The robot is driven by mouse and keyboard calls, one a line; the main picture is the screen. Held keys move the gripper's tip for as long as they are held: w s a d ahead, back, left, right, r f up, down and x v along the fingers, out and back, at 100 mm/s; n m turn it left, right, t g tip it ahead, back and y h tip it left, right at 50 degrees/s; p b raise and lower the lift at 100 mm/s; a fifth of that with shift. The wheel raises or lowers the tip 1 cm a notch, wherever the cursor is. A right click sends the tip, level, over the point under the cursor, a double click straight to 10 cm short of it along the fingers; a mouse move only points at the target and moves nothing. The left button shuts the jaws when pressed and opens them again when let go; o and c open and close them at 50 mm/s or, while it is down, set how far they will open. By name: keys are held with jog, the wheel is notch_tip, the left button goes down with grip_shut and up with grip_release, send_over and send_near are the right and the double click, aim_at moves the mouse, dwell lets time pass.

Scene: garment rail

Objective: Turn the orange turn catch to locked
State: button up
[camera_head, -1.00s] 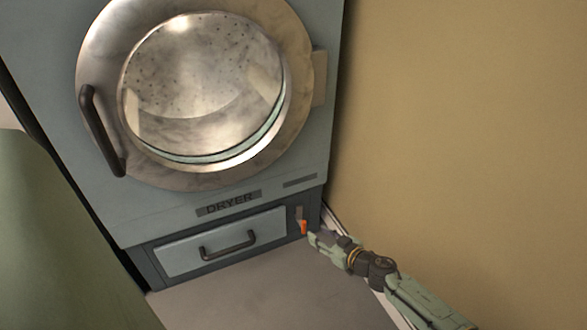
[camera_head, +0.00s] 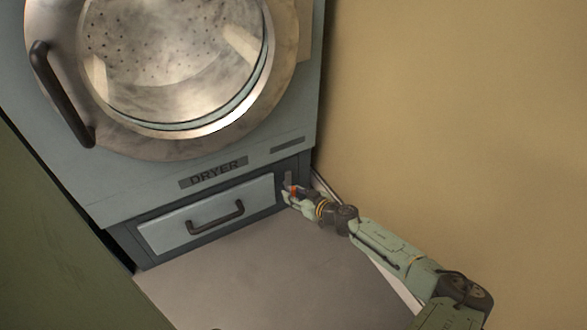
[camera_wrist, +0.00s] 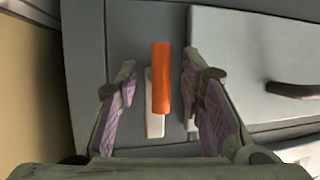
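The orange turn catch (camera_wrist: 161,75) is a short bar on a pale plate (camera_wrist: 155,125), set on the dark panel beside the lower drawer of the dryer. In the wrist view it stands nearly upright between the two purple-padded fingers of my gripper (camera_wrist: 162,92). A gap shows on each side of it, so the fingers are open around it and not touching it. In the head view the catch (camera_head: 291,190) is small and partly hidden by my gripper (camera_head: 289,195), which is at the panel.
The drawer (camera_head: 205,225) with its dark bar handle (camera_head: 215,217) is just left of the catch. The round dryer door (camera_head: 170,145) is above. The tan wall (camera_head: 450,110) stands close on the right. The floor (camera_head: 250,285) in front is clear.

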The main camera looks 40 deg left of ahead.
jog(key=shift+a+f, duration=0.1)
jog(key=shift+a, duration=0.3)
jog(key=shift+c, duration=0.2)
grip_shut()
jog(key=shift+s, duration=0.1)
